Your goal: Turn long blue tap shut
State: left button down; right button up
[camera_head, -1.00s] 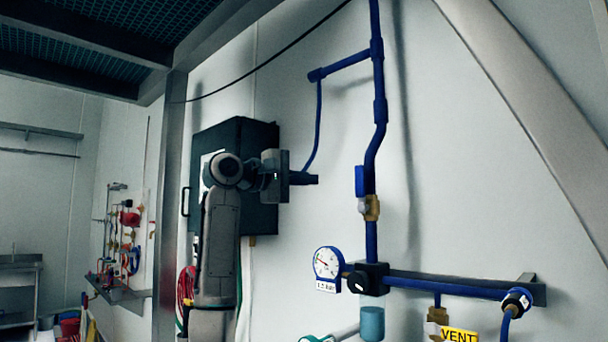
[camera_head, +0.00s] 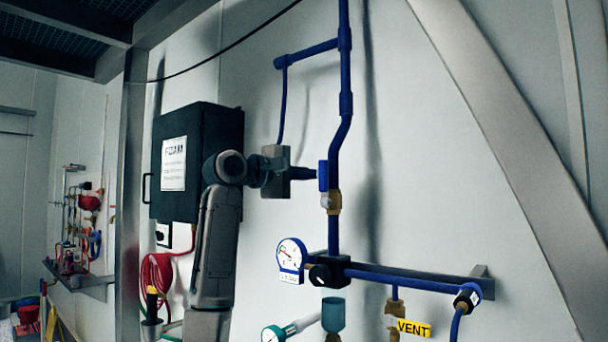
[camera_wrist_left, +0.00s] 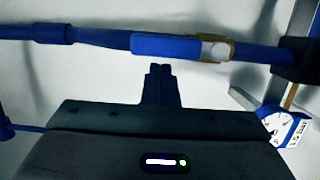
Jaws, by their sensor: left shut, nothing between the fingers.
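The long blue tap handle (camera_head: 323,176) lies along the blue pipe, at a brass valve body (camera_head: 334,202), in the head view. In the left wrist view the blue handle (camera_wrist_left: 166,46) runs sideways across the picture, with its brass and pale end (camera_wrist_left: 215,50) on the right. My left gripper (camera_head: 312,174) is shut and empty, its fingertips close to the handle's left side. In the left wrist view the shut fingers (camera_wrist_left: 160,72) point at the handle's middle; whether they touch it I cannot tell. My right gripper is not in view.
A pressure gauge (camera_head: 291,255) and a horizontal blue pipe (camera_head: 400,281) sit below the valve. A yellow VENT label (camera_head: 414,328) hangs lower right. A dark box (camera_head: 197,150) is on the wall behind my left arm. A thin blue pipe (camera_head: 282,105) runs above the gripper.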

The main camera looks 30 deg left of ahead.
pick_arm(q)
jog(key=shift+d+r, duration=0.1)
jog(key=shift+d+m+p, duration=0.15)
jog(key=shift+m+p, duration=0.15)
